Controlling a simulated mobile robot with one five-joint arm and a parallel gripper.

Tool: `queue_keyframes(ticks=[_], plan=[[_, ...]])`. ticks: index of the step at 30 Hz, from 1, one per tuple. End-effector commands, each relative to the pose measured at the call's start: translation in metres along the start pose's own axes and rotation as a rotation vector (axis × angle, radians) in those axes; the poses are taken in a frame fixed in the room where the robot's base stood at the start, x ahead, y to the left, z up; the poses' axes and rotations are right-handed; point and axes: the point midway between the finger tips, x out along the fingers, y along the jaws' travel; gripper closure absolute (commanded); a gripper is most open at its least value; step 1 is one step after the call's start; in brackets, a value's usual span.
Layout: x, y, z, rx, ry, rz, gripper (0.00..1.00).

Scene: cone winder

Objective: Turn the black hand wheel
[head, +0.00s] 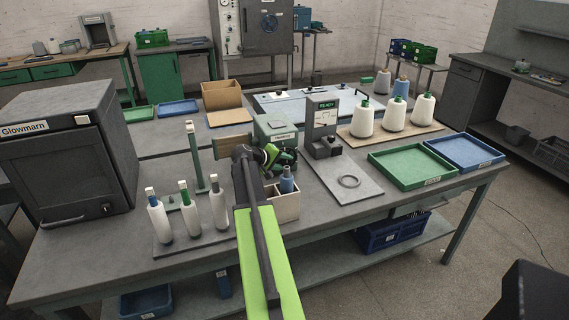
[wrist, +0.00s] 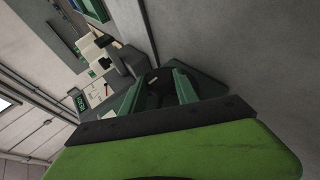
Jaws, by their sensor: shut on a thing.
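The green cone winder (head: 273,127) stands on the grey workbench, past the end of my arm. My gripper (head: 271,157) is at the front of the winder and hides part of it. The black hand wheel (head: 289,157) shows only as a dark shape beside the gripper. In the wrist view, the green fingers of my gripper (wrist: 158,92) stand on either side of a dark part, the hand wheel (wrist: 157,76). My gripper is shut on it. How far the wheel is turned cannot be seen.
A small box (head: 284,204) with a blue-topped bottle stands just right of my arm. Bobbins on a stand (head: 184,211) are to the left. Green (head: 411,167) and blue (head: 464,151) trays lie farther right.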

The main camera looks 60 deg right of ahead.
Motion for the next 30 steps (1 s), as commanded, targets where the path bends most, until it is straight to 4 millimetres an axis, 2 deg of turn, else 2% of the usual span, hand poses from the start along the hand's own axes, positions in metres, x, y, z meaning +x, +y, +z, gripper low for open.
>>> queue_keyframes(ticks=[4, 5, 9, 20, 23, 30], plan=[[0.001, 0.001, 0.003, 0.001, -0.009, -0.001, 1.00], [0.001, 0.001, 0.003, 0.001, -0.009, -0.001, 0.61], [0.001, 0.000, 0.002, 0.001, -0.006, -0.001, 0.43], [-0.005, 0.002, 0.001, 0.000, -0.002, -0.001, 0.42], [-0.022, 0.004, 0.001, -0.001, 0.000, -0.001, 0.42], [-0.090, 0.007, 0.001, -0.002, 0.000, -0.001, 0.42]])
